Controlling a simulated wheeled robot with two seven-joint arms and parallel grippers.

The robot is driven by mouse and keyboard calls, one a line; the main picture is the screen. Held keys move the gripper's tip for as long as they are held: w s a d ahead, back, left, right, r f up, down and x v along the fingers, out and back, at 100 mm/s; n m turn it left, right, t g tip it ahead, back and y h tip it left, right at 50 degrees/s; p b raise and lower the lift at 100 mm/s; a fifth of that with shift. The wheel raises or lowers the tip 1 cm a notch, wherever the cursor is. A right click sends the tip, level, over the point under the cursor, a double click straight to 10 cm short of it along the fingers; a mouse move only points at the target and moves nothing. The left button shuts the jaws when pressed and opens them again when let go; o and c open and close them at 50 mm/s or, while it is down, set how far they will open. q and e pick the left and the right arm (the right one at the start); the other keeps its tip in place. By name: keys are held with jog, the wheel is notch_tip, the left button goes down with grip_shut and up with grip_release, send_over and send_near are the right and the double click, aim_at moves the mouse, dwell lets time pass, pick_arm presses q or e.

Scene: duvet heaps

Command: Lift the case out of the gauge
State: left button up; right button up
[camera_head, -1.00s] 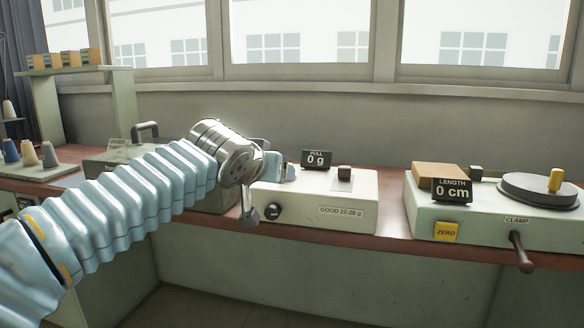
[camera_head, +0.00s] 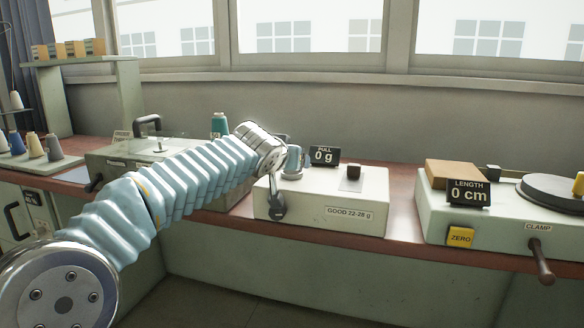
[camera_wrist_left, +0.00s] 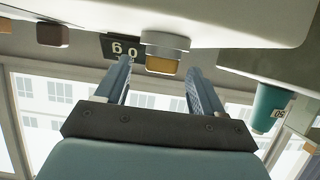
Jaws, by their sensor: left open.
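The gauge (camera_head: 322,205) is a cream box on the bench, labelled "GOOD 22-28 g", with a black display (camera_head: 324,155) reading 0 g. The fingers are open, one on each side, with visible gaps. In the head view, my left gripper (camera_head: 293,160) is over the gauge's left end, partly hidden by my wrist. My right gripper is not in view.
A length machine (camera_head: 500,215) with a clamp handle stands to the right. A grey-green box with a handle (camera_head: 125,158) is behind my left arm.

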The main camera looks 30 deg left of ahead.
pick_arm(q)
jog(key=x, duration=0.2)
jog(key=shift+w+a+f, duration=0.1)
jog(key=shift+w+a, duration=0.05)
jog(key=shift+w, duration=0.15)
jog(key=c, duration=1.1)
